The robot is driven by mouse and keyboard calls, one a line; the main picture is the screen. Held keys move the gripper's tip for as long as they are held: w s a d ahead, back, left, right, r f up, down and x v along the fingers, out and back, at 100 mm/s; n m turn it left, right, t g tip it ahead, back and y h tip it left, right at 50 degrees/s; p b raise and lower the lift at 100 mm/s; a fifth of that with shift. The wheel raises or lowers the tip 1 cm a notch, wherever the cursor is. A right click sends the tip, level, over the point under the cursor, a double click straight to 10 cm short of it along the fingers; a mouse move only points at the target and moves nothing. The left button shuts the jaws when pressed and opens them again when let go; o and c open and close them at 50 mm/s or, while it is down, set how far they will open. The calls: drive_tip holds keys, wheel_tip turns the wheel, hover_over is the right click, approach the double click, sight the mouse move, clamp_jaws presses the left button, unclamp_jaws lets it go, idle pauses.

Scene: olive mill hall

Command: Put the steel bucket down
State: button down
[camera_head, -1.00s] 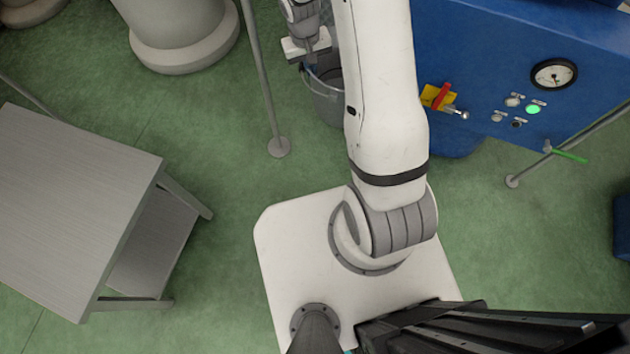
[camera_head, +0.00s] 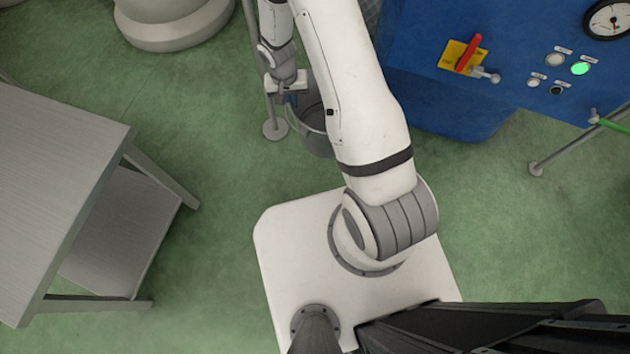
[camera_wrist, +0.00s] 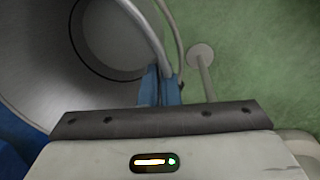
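The steel bucket (camera_head: 313,134) hangs at my gripper (camera_head: 290,100), partly hidden behind my white arm in the head view. In the wrist view the bucket (camera_wrist: 28,62) fills the upper left, with its open mouth and round bottom visible. Its curved handle (camera_wrist: 149,28) runs down to the blue fingertips of my gripper (camera_wrist: 161,88), which look closed on it. Green floor shows beside the bucket. I cannot tell the gap between the bucket's bottom and the floor.
A blue machine (camera_head: 440,100) with a gauge, red switch and buttons stands at the upper right. A grey table (camera_head: 50,180) with a lower shelf stands at the left. A thin post's round foot (camera_head: 273,129) is close beside the bucket. Green floor (camera_head: 215,150) is open between table and base.

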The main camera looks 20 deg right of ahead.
drive_tip(key=s+a+f+b, duration=0.1)
drive_tip(key=f+b, duration=0.5)
drive_tip(key=f, duration=0.7)
drive_tip(key=s+a+f+m+b, duration=0.1)
drive_tip(key=f+b, duration=0.5)
drive_tip(key=f, duration=0.6)
drive_tip(key=shift+a+f+m+b, duration=0.3)
drive_tip(key=shift+a+f, duration=0.1)
drive_tip(key=shift+a, duration=0.3)
drive_tip(key=shift+s+f+b, duration=0.1)
drive_tip(key=shift+f+b, duration=0.1)
drive_tip(key=shift+b, duration=0.1)
drive_tip(key=c, duration=1.7)
unclamp_jaws()
drive_tip(key=shift+r, duration=0.15)
